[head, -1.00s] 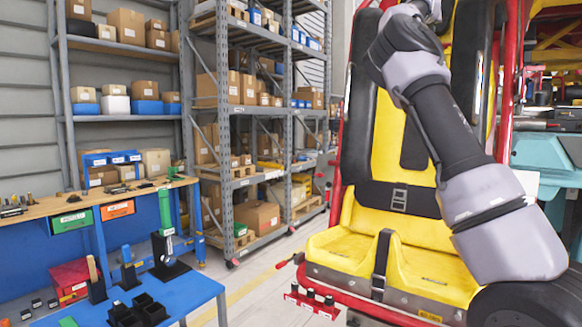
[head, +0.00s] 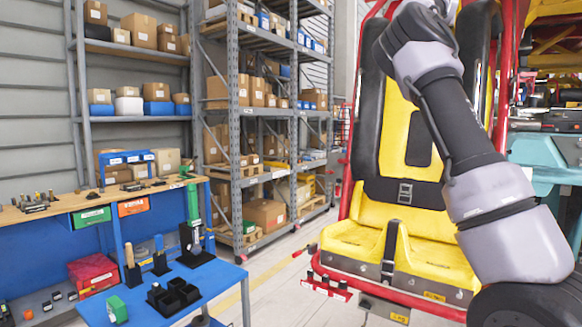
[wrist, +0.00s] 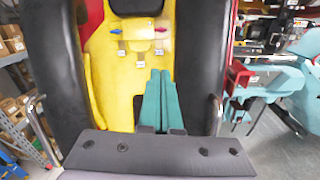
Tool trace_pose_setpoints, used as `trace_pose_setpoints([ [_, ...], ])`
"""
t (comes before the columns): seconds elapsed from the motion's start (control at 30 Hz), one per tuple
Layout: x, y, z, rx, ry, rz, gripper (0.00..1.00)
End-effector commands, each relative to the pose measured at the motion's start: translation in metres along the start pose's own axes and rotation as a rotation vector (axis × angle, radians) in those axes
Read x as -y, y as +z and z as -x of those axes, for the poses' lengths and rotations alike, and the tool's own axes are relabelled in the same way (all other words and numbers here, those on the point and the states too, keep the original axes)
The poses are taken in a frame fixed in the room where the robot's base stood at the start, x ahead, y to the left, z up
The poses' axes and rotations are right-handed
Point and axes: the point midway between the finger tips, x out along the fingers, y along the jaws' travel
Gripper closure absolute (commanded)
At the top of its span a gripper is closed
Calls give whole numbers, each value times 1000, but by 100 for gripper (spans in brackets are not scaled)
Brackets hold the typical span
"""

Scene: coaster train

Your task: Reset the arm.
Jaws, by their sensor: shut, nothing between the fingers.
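My gripper (wrist: 160,76) shows in the wrist view as two teal fingers held side by side, closed together with nothing between them. It points toward the yellow seat back, which shows behind it (wrist: 112,60). In the head view my arm (head: 455,125) reaches up along the right side of the yellow coaster seat (head: 408,215). The arm's upper joints are bent near the top edge, and the gripper itself cannot be made out there.
A blue table (head: 225,282) with black holders (head: 173,297) stands at lower left, before a wooden-topped workbench (head: 60,212). Shelves of boxes (head: 238,130) stand behind. Bare floor (head: 283,262) lies between the table and the seat. Teal machinery (head: 530,160) is at right.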

Motion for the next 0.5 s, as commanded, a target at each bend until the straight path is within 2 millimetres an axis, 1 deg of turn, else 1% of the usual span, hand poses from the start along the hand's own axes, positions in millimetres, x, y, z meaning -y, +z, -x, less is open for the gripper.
trace_pose_setpoints([
  [0.03, 12, 1, 0, 2, 1, -53, 100],
  [0.17, 40, 3, -1, 15, 11, -218, 100],
  [0.27, 67, 2, 1, 28, 16, -389, 100],
  [0.37, 100, 0, 4, 45, 14, -597, 100],
  [0.47, 136, -9, 11, 62, 0, -845, 100],
  [0.5, 152, -15, 15, 68, -11, -964, 100],
])
